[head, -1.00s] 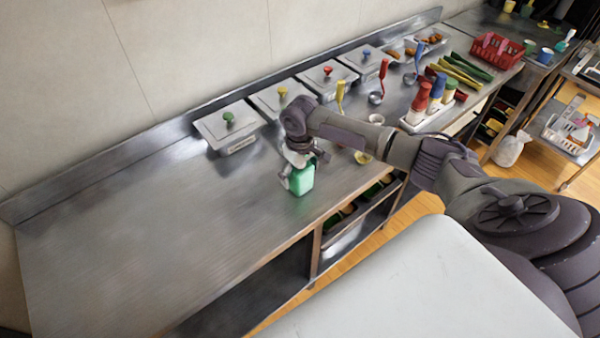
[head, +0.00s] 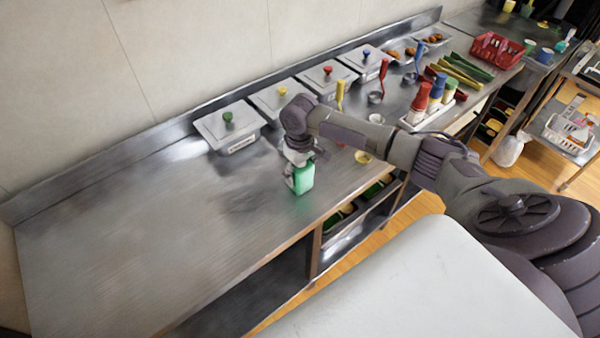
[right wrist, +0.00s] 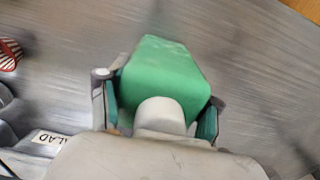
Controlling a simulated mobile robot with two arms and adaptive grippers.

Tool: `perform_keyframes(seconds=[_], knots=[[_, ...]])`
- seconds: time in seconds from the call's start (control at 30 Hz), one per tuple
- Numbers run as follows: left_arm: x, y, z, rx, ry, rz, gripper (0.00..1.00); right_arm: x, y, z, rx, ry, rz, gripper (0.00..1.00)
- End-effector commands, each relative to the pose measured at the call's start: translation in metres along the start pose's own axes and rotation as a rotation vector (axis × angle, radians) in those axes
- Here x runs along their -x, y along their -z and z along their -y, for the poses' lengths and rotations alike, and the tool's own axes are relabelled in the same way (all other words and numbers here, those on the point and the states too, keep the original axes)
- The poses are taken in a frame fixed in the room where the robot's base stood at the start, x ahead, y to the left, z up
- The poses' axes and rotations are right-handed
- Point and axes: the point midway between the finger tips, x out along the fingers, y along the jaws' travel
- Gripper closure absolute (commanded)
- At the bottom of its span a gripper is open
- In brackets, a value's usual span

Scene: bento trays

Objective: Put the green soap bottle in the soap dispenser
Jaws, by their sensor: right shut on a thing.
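The green soap bottle (head: 303,178) is at the middle of the steel counter in the head view, near its front edge. It also fills the middle of the right wrist view (right wrist: 162,75), with a pale neck or cap towards my wrist. My right gripper (head: 298,160) is shut on the bottle, one finger on each side of it. I cannot tell whether the bottle's base touches the counter. My left gripper is not in view. I cannot make out a soap dispenser for certain in these frames.
Several lidded steel containers (head: 231,126) with coloured knobs line the back of the counter (head: 130,235). Sauce bottles (head: 420,101) and a red basket (head: 497,50) stand to the right. A small yellow-rimmed item (head: 363,157) lies right of the gripper. The counter's left part is clear.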

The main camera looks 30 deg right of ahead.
Motion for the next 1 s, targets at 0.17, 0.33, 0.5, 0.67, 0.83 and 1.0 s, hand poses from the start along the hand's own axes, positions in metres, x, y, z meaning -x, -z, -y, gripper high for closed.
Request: perform_keyframes(seconds=[0.17, 0.33, 0.5, 0.67, 0.83, 1.0], knots=[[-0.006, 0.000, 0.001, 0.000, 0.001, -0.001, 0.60, 0.019, 0.002, -0.001, 0.000, -0.001, -0.006, 0.92], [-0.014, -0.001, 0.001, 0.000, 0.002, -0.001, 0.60, 0.045, -0.008, -0.016, -0.004, -0.003, -0.003, 0.92], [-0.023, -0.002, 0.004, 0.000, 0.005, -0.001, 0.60, 0.068, -0.029, -0.049, -0.004, -0.005, -0.002, 0.92], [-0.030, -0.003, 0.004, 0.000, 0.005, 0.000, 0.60, 0.087, -0.045, -0.076, -0.004, -0.004, -0.002, 0.92], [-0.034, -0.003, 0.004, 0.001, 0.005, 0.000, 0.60, 0.100, -0.057, -0.092, -0.001, -0.001, -0.001, 0.92], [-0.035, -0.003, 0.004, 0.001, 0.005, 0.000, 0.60, 0.106, -0.061, -0.099, 0.000, 0.001, -0.001, 0.92]])
